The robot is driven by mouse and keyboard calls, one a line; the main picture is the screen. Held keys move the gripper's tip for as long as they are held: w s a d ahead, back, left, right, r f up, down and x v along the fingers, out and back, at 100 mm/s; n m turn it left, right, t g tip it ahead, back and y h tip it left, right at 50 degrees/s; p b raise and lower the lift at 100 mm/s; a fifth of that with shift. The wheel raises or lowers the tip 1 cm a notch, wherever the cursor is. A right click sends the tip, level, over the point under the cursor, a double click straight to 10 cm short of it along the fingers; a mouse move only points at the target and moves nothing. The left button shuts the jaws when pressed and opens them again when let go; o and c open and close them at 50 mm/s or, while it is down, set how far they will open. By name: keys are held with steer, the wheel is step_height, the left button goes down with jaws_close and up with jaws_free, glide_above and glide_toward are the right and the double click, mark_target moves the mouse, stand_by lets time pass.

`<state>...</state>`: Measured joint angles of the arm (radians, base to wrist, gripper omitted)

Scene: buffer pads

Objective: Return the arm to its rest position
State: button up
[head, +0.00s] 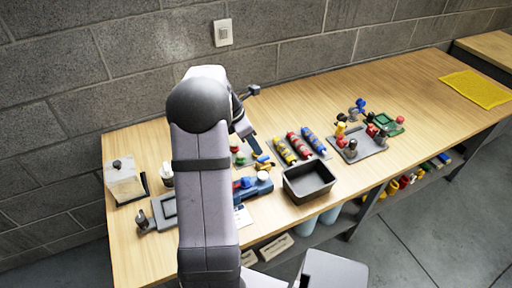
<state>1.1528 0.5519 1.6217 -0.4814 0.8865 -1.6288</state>
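My arm rises from the bottom of the head view and bends at a dark rounded joint above the workbench (330,98). My gripper (253,143) shows only in part to the right of that joint, over the bench near several small coloured parts. The arm hides much of it, and I cannot tell whether its fingers are apart or hold anything.
A black open bin (309,181) stands near the front edge. Left of it is a blue tool (253,187); behind it, a tray of yellow, red and blue cylinders (300,146). A grey tray (361,142), clear box (124,182) and yellow mat (475,89) also lie here.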

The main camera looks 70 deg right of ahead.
stand_by(0.4)
steer(key=w+a+r+m+t, duration=0.1)
steer(key=w+a, duration=0.4)
steer(key=a, duration=0.3)
steer(key=w+a+m+t+y+p, duration=0.1)
steer(key=w+a+m, duration=0.1)
steer(key=w+a, duration=0.55)
steer(key=w+a+r+m+t, duration=0.1)
steer(key=w+a, duration=0.3)
steer(key=a, duration=0.5)
steer(key=s+a+m+y, duration=0.1)
steer(key=s+a+m, duration=0.1)
steer(key=a, duration=1)
steer(key=s+a+f+m+y+p, duration=0.1)
steer(key=s+a, duration=0.3)
steer(key=a, duration=0.7)
steer(key=shift+a+f+m, duration=0.2)
steer(key=shift+a+m, duration=0.15)
steer(key=shift+m, duration=0.55)
steer(key=shift+s, duration=0.1)
